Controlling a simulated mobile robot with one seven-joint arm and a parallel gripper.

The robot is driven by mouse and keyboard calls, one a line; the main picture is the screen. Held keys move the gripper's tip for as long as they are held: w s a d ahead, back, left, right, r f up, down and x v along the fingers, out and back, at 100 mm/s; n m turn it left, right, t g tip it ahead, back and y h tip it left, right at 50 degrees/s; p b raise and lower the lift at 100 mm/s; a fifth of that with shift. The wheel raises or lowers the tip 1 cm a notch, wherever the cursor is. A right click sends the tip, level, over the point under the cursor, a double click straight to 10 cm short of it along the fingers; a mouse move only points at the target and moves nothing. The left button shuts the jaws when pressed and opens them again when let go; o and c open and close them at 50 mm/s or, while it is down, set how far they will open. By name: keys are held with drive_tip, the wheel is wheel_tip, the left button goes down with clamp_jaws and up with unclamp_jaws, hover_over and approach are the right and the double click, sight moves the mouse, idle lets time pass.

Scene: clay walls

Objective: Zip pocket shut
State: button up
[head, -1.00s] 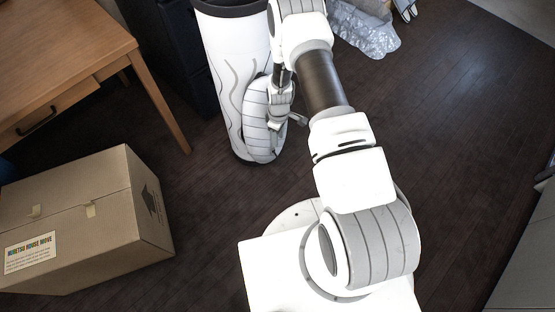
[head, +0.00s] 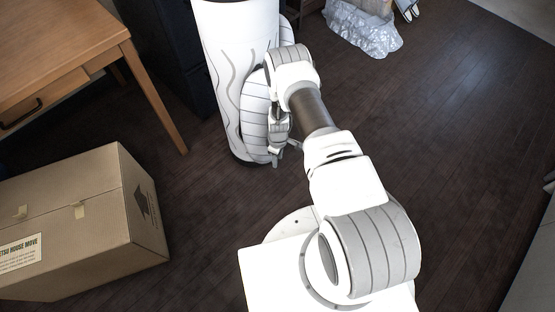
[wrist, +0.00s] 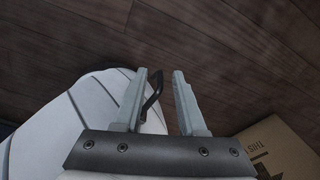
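A tall white bag (head: 222,75) with wavy grey lines stands upright on the floor. A bulging, seamed white pocket (head: 253,115) is on its right side. In the wrist view the pale seamed pocket surface (wrist: 50,125) fills the lower left. A dark loop (wrist: 153,92), which looks like a zip pull, sticks out from it, partly behind my left finger and reaching into the gap. My gripper (wrist: 160,73) is open, its two grey fingers apart, the right one clear of the loop. In the head view my gripper (head: 284,152) is beside the pocket's lower right; the zip line is not clear.
A cardboard box (head: 75,225) stands at the left, and its corner (wrist: 270,150) shows in the wrist view. A wooden desk (head: 65,45) is at upper left, a dark cabinet (head: 165,50) behind the bag. Crumpled silvery wrap (head: 362,30) lies at the top.

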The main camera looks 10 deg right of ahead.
drive_tip(key=shift+c, duration=0.3)
clamp_jaws()
drive_tip(key=shift+s+a, duration=0.15)
drive_tip(key=shift+a, duration=0.05)
idle(1.0)
